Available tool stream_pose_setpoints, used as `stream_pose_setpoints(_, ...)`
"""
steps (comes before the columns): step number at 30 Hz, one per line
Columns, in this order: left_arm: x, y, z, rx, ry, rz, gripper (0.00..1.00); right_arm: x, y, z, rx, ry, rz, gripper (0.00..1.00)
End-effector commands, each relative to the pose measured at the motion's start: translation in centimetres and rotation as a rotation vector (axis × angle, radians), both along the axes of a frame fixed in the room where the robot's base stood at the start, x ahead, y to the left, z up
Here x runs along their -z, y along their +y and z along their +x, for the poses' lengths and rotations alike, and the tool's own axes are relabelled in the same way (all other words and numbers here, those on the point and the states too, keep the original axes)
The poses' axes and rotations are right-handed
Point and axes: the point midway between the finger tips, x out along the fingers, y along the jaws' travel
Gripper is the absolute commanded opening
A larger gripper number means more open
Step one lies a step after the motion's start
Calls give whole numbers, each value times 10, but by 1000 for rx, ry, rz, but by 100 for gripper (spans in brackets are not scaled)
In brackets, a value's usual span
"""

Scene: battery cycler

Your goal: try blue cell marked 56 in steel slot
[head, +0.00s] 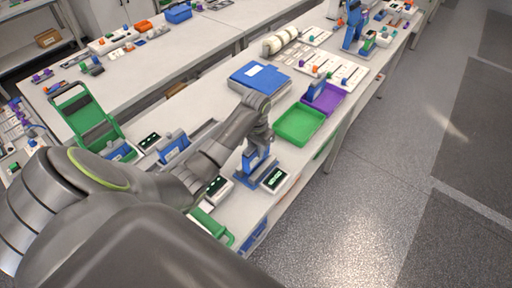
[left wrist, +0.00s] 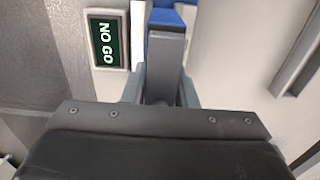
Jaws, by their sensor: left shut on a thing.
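My left gripper (head: 262,141) is over a blue fixture (head: 253,166) near the table's front edge. In the left wrist view its fingers (left wrist: 161,92) are shut on a grey upright block (left wrist: 165,62), with a blue part (left wrist: 165,20) just beyond it. I cannot tell whether this block is part of the cell or of the fixture. A dark display (head: 274,179) beside the fixture shows in the left wrist view (left wrist: 108,39) and reads NO GO. No mark 56 is readable, and the slot is hidden. My right gripper is not in view.
A green tray (head: 290,134) and a purple tray (head: 336,95) lie to the right, beyond the fixture. A blue binder (head: 259,77) lies behind them. Another blue fixture (head: 173,151) and a green frame (head: 74,122) stand to the left. Floor is open at right.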

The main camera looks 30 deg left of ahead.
Motion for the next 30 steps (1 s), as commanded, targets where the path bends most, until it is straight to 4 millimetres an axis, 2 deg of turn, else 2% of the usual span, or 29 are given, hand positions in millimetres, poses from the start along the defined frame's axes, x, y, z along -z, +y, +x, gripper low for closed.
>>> stream_pose_setpoints(30, 10, 0, 1, 1, -3, 0, 0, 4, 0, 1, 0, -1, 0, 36)
